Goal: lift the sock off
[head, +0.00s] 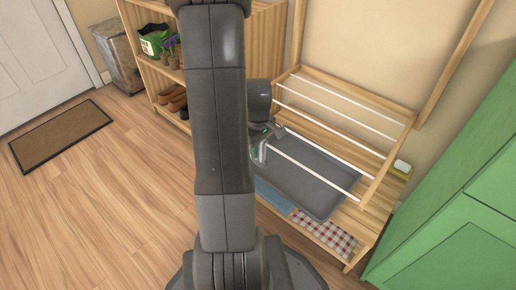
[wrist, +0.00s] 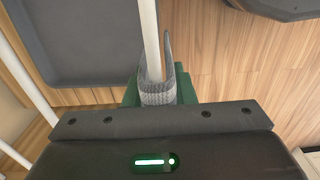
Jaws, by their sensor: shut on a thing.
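A grey knitted sock (wrist: 158,95) hangs over a white rod (wrist: 149,35) of the wooden drying rack, with a narrow end showing to the right of the rod in the wrist view. My gripper (wrist: 157,88) has its green fingers on either side of the sock's ribbed part and is shut on it. The sock still lies against the rod there. In the head view my gripper (head: 263,143) is at the left end of the rack's front rod (head: 312,169); the sock is too small and covered to make out clearly.
A dark grey tray (head: 318,196) lies beneath the rods. Blue cloth (head: 274,197) and red checked cloth (head: 324,233) lie along the front. A green cabinet (head: 455,215) stands at right, a shoe shelf (head: 265,48) behind left. Open floor (head: 110,200) lies left.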

